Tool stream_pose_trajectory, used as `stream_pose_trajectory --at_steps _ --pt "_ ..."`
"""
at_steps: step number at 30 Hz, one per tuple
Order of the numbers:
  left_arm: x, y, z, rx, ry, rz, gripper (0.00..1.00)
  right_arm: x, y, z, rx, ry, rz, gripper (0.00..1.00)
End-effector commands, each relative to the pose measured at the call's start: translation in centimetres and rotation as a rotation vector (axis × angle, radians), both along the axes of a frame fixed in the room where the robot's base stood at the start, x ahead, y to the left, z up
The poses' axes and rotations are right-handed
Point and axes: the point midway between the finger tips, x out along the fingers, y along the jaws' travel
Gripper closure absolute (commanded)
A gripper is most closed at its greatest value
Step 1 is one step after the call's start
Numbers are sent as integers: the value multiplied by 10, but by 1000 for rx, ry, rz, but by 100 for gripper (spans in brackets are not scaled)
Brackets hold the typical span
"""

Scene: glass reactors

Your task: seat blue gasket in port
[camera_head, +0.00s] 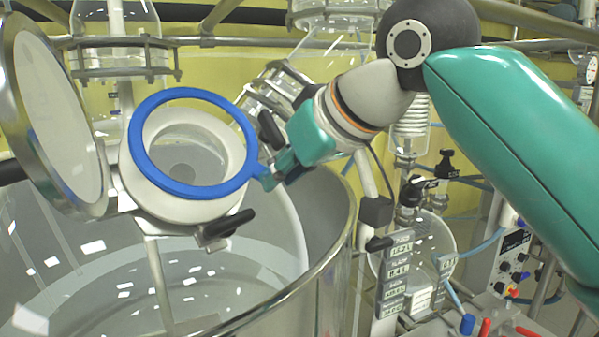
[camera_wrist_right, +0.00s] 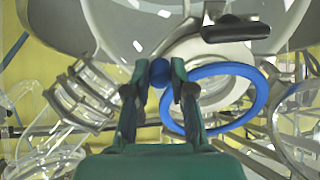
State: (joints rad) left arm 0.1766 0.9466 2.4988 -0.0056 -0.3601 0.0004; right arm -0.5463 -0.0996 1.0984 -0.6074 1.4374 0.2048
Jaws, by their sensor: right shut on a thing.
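The blue gasket (camera_head: 195,190) is a flat ring with a small tab on its right side. My right gripper (camera_head: 272,173) is shut on that tab, and the tab shows between its fingers in the wrist view (camera_wrist_right: 160,74). The port (camera_head: 180,210) is a short white collar with a round opening on the reactor top. In the head view the ring lies across the port's mouth, set slightly up and right of the collar. I cannot tell whether they touch. In the wrist view the ring (camera_wrist_right: 226,69) overlaps the port only partly. My left gripper is not in view.
A round metal-rimmed lid (camera_head: 98,185) stands open left of the port. A black clamp handle (camera_head: 228,224) juts out below the port. The large glass reactor vessel (camera_head: 328,265) is underneath. Glass fittings and metal rails crowd the back; a control box (camera_head: 515,245) stands at right.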

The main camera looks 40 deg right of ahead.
Motion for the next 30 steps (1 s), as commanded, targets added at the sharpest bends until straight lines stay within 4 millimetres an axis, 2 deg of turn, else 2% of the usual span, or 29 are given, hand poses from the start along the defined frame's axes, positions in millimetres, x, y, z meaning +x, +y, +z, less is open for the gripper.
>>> stream_pose_trajectory --at_steps 19,30 --pt "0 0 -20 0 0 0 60 25 1 -23 1 0 -1 100" --pt "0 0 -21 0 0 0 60 35 1 -30 0 0 -1 100"
